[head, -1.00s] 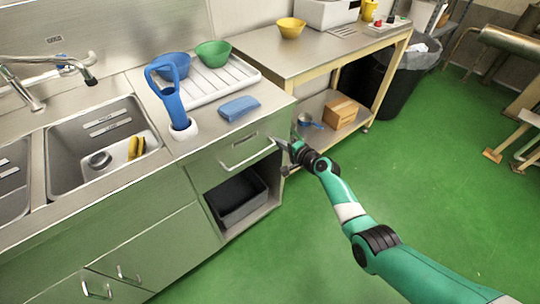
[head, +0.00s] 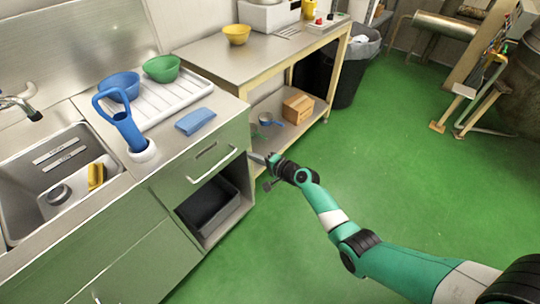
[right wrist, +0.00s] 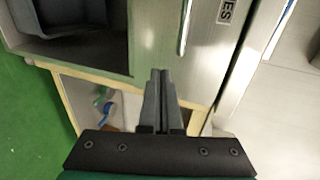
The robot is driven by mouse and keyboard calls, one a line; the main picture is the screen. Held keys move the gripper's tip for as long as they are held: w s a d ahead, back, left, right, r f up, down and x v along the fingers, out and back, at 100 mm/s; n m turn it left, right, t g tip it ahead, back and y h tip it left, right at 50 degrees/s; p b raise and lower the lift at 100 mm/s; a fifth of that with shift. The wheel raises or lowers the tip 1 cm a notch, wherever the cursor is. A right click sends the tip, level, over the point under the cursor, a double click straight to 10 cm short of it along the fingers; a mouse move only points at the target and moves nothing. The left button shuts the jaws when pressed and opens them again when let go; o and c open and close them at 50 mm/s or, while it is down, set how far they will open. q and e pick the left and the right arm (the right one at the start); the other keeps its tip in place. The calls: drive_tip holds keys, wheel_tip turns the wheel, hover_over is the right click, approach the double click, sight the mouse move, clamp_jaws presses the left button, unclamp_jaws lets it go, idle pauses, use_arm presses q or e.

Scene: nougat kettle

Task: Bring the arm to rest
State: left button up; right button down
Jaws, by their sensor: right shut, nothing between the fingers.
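My right gripper (head: 258,158) is beside the drawer front at the right end of the sink counter. Its fingers are together with nothing between them, also in the right wrist view (right wrist: 160,75). The green and black right arm (head: 330,215) comes in from the lower right. The drawer (head: 208,160) looks closed, with a bar handle. I cannot tell whether the fingertips touch the cabinet. My left gripper is not in view.
A dark bin (head: 212,212) sits in the open cabinet bay. A work table (head: 255,60) stands behind. The green floor (head: 400,150) at right is open.

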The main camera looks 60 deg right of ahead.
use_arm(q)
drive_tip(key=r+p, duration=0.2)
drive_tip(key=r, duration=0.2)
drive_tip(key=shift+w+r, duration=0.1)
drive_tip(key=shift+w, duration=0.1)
use_arm(e)
drive_tip(key=v, duration=0.6)
drive_tip(key=shift+r, duration=0.35)
drive_tip(key=shift+s, duration=0.15)
